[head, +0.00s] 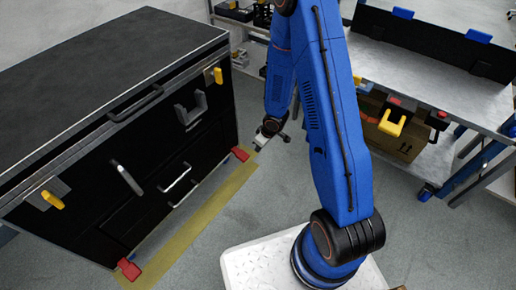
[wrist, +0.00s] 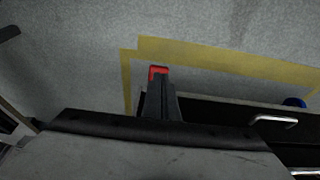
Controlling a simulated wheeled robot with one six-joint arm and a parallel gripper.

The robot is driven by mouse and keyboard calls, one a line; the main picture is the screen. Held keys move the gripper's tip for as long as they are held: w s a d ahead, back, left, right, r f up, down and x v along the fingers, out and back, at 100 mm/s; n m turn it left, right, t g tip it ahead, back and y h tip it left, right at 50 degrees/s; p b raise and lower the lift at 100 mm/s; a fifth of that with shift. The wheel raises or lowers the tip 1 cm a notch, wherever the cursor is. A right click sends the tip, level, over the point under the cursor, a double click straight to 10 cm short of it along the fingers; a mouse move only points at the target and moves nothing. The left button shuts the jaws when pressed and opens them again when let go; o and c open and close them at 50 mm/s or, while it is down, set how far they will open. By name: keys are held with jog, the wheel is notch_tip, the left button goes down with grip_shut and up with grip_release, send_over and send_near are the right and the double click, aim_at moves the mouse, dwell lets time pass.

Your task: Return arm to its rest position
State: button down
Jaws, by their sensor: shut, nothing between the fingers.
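My blue arm reaches up through the middle of the head view and bends back down. My gripper (head: 266,138) hangs at its end, to the right of the black cabinet (head: 95,105) and above the grey floor. It is shut and holds nothing. No object is at its fingers. The wrist view looks down on floor and yellow tape, with a dark red-tipped part (wrist: 158,72) at the middle. A grey surface with a black edge fills the bottom of that view; I cannot tell what it is.
The cabinet has metal handles and yellow latches (head: 52,199). Red feet (head: 128,268) stick out at its base, beside yellow floor tape (head: 190,228). A metal bench (head: 425,85) with blue and yellow clips stands at right. Open floor lies between cabinet and bench.

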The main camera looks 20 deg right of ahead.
dwell(0.4)
jog(key=s+d+r+m+t+h, duration=0.1)
jog(key=s+d+r+m+h, duration=0.2)
jog(key=r, duration=1.2)
jog(key=s+d+r+m+t+h, duration=0.1)
jog(key=s+d+r, duration=0.3)
jog(key=r, duration=1.1)
jog(key=s+a+r+m+y, duration=0.1)
jog(key=s+r, duration=0.7)
jog(key=s, duration=0.4)
jog(key=s+a+r+m, duration=0.1)
jog(key=s+r+m, duration=0.1)
jog(key=s+r, duration=0.6)
jog(key=s, duration=0.5)
jog(key=shift+s+a+y, duration=0.15)
jog(key=shift+y, duration=0.25)
